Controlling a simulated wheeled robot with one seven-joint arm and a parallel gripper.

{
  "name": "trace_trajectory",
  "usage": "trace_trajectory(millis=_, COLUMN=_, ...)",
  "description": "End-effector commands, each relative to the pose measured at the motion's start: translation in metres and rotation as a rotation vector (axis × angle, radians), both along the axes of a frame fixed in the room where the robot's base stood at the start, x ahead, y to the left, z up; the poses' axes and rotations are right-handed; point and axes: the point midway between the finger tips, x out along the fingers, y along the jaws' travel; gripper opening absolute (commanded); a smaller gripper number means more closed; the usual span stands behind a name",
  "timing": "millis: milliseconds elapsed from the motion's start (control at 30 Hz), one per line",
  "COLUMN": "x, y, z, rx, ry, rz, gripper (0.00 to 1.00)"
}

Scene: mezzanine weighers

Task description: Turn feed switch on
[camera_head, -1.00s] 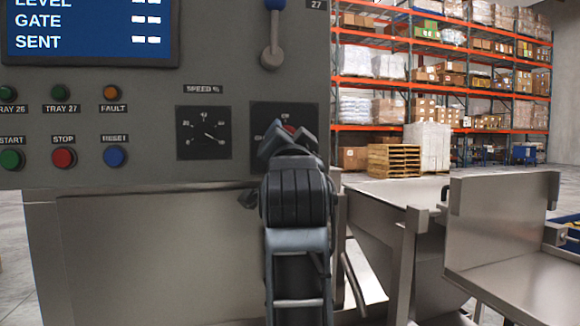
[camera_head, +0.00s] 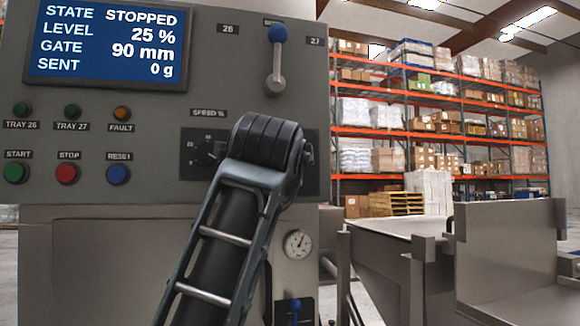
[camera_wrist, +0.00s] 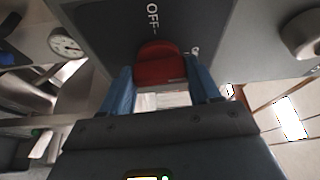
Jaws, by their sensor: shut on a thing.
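The feed switch's red knob (camera_wrist: 158,65) shows in the wrist view, on a dark plate lettered "OFF" (camera_wrist: 153,18). My gripper (camera_wrist: 160,82) is shut on the red knob, with one blue finger on each side of it. In the head view my own arm hides the gripper and the knob. Only the right part of the dark switch plate (camera_head: 310,165) shows there, beside my arm. The knob's exact pointing direction is hard to tell.
The display (camera_head: 108,42) reads STOPPED, 25 %, 90 mm, 0 g. A blue-tipped lever (camera_head: 277,60) stands above my arm. Start (camera_head: 16,173), stop (camera_head: 67,173) and reset (camera_head: 118,174) buttons are at left. A dial gauge (camera_head: 298,244) and metal chutes (camera_head: 385,250) lie below and right.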

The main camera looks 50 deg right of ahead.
Motion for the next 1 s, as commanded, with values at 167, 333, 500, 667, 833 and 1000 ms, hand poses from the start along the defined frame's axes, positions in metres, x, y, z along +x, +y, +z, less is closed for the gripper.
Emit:
trace_trajectory(millis=167, x=-0.0001, y=-0.0008, z=-0.0009, rx=0.058, ry=-0.037, rz=-0.001, gripper=0.31)
trace_trajectory(millis=333, x=-0.0001, y=-0.0009, z=-0.0010, rx=0.084, ry=-0.053, rz=-0.001, gripper=0.31)
trace_trajectory(millis=500, x=-0.0002, y=-0.0009, z=-0.0010, rx=0.093, ry=-0.059, rz=-0.002, gripper=0.31)
trace_trajectory(millis=667, x=-0.0003, y=-0.0011, z=-0.0010, rx=0.093, ry=-0.059, rz=-0.002, gripper=0.31)
trace_trajectory(millis=833, x=-0.0003, y=-0.0011, z=-0.0010, rx=0.092, ry=-0.058, rz=-0.002, gripper=0.66)
trace_trajectory(millis=1000, x=-0.0002, y=-0.0008, z=-0.0004, rx=0.090, ry=-0.059, rz=-0.002, gripper=0.83)
